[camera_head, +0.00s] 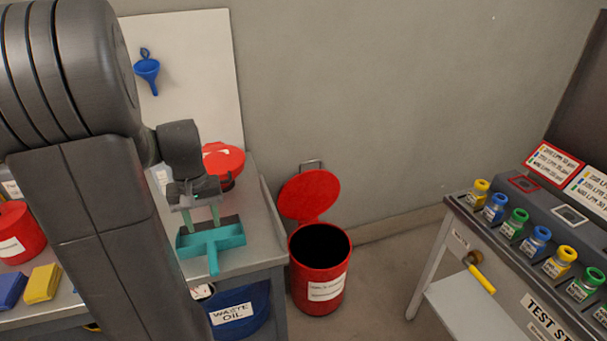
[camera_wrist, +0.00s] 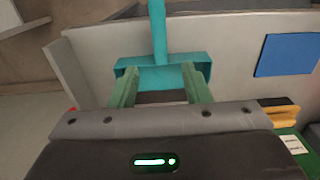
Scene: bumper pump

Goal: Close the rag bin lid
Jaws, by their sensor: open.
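The red rag bin (camera_head: 319,283) stands on the floor to the right of the left bench, with a white label on its front. Its red lid (camera_head: 309,195) is raised and leans back towards the wall, so the dark inside shows. My gripper (camera_head: 207,218) is over the bench, left of the bin. It is open, with two green fingers pointing at a teal tool (camera_head: 212,240) with a handle. The fingers (camera_wrist: 160,85) also show in the wrist view, close to the teal tool's body (camera_wrist: 160,72). I cannot tell whether they touch it. The bin is not clearly seen there.
A blue waste oil container (camera_head: 240,315) sits beneath the bench. A red round-topped item (camera_head: 223,160) stands on the bench behind my gripper. A test stand (camera_head: 520,260) with several coloured bottles is at the right. Floor between the bin and the test stand is clear.

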